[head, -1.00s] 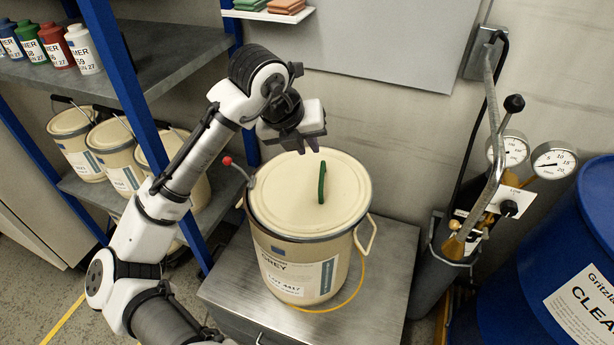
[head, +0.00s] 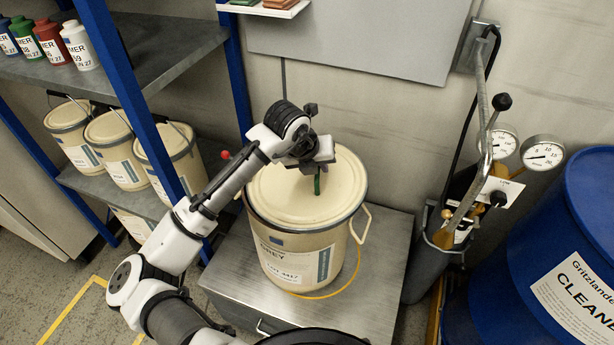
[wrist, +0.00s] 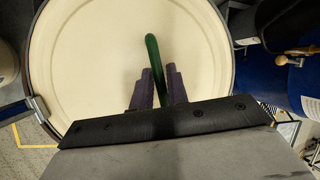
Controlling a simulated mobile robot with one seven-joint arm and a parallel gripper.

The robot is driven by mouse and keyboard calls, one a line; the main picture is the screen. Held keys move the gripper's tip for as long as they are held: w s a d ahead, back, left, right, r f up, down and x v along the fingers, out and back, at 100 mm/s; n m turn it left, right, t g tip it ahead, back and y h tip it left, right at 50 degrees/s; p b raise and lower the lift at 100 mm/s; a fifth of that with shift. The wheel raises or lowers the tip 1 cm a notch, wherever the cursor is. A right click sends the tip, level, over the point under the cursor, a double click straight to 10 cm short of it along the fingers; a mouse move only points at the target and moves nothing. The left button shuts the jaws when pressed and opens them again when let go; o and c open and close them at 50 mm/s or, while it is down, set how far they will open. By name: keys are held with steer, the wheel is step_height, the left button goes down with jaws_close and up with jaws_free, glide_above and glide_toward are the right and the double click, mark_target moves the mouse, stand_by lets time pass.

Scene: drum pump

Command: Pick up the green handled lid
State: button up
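The cream lid (head: 290,190) with a green handle lies on top of the large cream pail (head: 305,245) on a metal cabinet. The green handle (head: 318,182) shows only in part under my gripper (head: 312,168) in the head view. In the wrist view, the green handle (wrist: 153,60) runs between the two dark fingers of my gripper (wrist: 158,88). The fingers are close together against both sides of the handle. The lid (wrist: 100,50) fills much of that view and looks level in the pail's rim.
A red-knobbed lever (head: 226,155) stands at the pail's left side. A shelf rack with blue posts (head: 126,75) is at the left, holding similar pails (head: 115,150). A pump with gauges (head: 541,153) and a blue drum (head: 500,290) are at the right. The cabinet top (head: 385,270) is otherwise clear.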

steer(key=shift+w+d+f, duration=0.1)
steer(key=shift+w+f, duration=0.05)
steer(key=shift+f, duration=0.1)
jaws_close()
step_height(320, 180, up, 10)
steer(key=shift+f+b, duration=0.25)
steer(key=shift+b, duration=0.8)
steer(key=shift+y, duration=0.5)
steer(key=f+b, duration=0.2)
steer(key=f, duration=0.1)
steer(key=a+f+b, duration=0.1)
steer(key=f+b, duration=0.1)
steer(key=f, duration=0.1)
steer(key=f+b, duration=0.2)
steer(key=f, duration=0.1)
steer(key=shift+a+b, duration=0.15)
steer(key=shift+b, duration=0.25)
